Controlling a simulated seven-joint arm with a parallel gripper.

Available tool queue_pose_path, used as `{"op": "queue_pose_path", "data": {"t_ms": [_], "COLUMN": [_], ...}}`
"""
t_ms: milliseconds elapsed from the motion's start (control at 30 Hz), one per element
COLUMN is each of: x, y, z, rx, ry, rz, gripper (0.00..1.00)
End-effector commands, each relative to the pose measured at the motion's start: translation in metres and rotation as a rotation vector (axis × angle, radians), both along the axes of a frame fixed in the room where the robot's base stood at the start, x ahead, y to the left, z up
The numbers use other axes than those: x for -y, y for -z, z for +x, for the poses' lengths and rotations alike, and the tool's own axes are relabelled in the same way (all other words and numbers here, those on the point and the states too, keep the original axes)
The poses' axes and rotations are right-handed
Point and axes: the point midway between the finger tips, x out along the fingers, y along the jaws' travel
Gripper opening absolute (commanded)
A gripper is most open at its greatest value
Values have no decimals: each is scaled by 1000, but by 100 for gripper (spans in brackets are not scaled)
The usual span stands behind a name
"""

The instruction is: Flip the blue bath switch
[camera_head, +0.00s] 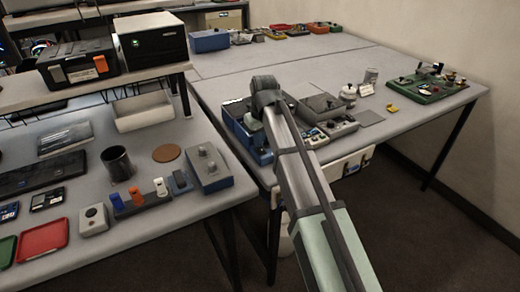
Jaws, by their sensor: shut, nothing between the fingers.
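A blue open-topped box (232,128), which may be the blue bath, sits on the right-hand table beneath the end of my arm. Its right part is hidden behind the arm, and I cannot make out a switch on it. My arm reaches from the bottom right up to this box, and its last visible joint is above the box. My gripper's fingers are hidden behind or below that joint, so I cannot see whether they touch anything.
Grey panels with small parts (325,112) stand right of the box, with a white lidded pot (348,95) beyond. A green board (432,88) lies farther right. A gap separates the tables.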

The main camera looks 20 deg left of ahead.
Motion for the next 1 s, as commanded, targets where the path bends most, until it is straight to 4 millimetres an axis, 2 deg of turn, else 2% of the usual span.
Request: {"op": "queue_pose_path", "data": {"t_ms": [467,1000], "x": [0,0], "y": [1,-33], "z": [0,1], "rx": [0,1], "ry": [0,0], "rz": [0,1], "gripper": [0,0]}}
